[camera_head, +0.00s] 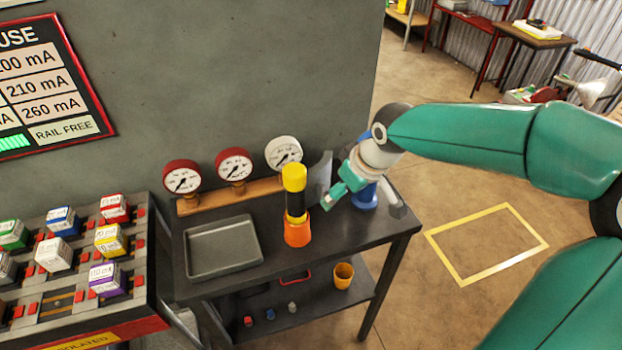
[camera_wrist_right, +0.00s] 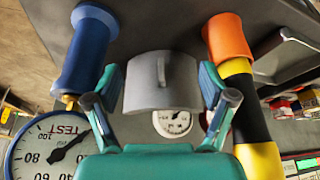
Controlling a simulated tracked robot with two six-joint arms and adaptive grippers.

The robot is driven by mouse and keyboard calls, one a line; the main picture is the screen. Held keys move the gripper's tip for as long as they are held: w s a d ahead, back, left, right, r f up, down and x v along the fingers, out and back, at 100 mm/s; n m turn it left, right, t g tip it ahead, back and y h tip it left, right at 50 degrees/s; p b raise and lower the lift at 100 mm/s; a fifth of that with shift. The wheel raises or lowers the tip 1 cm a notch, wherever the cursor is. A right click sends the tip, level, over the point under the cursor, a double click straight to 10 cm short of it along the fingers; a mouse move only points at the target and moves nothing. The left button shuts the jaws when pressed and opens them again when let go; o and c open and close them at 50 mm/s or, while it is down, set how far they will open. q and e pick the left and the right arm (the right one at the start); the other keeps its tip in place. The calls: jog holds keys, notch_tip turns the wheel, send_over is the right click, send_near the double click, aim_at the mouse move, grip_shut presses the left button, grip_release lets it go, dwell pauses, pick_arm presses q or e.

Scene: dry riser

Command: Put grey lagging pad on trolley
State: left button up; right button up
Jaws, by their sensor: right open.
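The grey lagging pad (camera_head: 321,176) is a curved grey piece. It appears to stand upright at the back right of the dark two-level trolley (camera_head: 335,238), beside the yellow, black and orange tool. In the right wrist view the pad (camera_wrist_right: 160,72), with a small raised tab, lies between the open fingers of my right gripper (camera_wrist_right: 162,88). In the head view my right gripper (camera_head: 339,187) is just right of the pad, with its fingers apart. I cannot tell whether they touch it. My left gripper is not in view.
A yellow, black and orange tool (camera_head: 295,205) stands close left of the gripper. A blue-based test gauge (camera_head: 364,196) is close right, its dial (camera_wrist_right: 48,148) near the wrist. A shallow tray (camera_head: 222,247) and three gauges (camera_head: 233,164) are further left. An orange cup (camera_head: 343,275) is below.

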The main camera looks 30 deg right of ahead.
aim_at(322, 185)
jog(key=w, duration=0.3)
jog(key=w+p, duration=0.1)
jog(key=w, duration=0.1)
jog(key=shift+a, duration=0.35)
jog(key=shift+x, duration=2.5)
grip_shut()
